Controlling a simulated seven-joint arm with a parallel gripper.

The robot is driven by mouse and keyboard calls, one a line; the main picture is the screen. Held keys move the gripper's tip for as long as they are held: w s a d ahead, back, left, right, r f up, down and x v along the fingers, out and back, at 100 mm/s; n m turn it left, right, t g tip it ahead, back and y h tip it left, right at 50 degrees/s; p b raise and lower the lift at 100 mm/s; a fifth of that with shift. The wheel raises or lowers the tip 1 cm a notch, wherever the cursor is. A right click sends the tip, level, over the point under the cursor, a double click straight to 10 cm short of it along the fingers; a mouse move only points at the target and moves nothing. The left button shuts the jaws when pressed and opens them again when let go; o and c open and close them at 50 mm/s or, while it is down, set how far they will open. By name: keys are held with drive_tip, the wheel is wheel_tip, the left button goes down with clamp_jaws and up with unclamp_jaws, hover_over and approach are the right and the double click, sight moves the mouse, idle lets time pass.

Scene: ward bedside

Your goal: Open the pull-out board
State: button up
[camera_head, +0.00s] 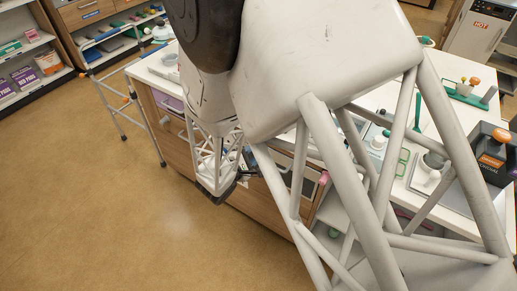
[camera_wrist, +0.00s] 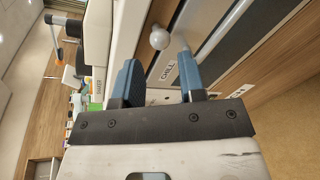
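My gripper (camera_wrist: 158,66) shows in the wrist view with two blue fingers spread apart and nothing held between them. I cannot tell for certain which edge is the pull-out board. In the head view my gripper (camera_head: 246,166) is at the unit's front, below the white worktop, and my arm hides much of that front.
The white worktop (camera_head: 143,73) carries several items, including a dark box with an orange top (camera_head: 493,150) at the right. A grey metal walker-like frame (camera_head: 117,105) stands left of the unit. Shelves (camera_head: 38,45) stand at the far left. The brown floor (camera_head: 90,220) in front is clear.

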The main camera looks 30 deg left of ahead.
drive_tip(key=shift+x, duration=2.4)
clamp_jaws()
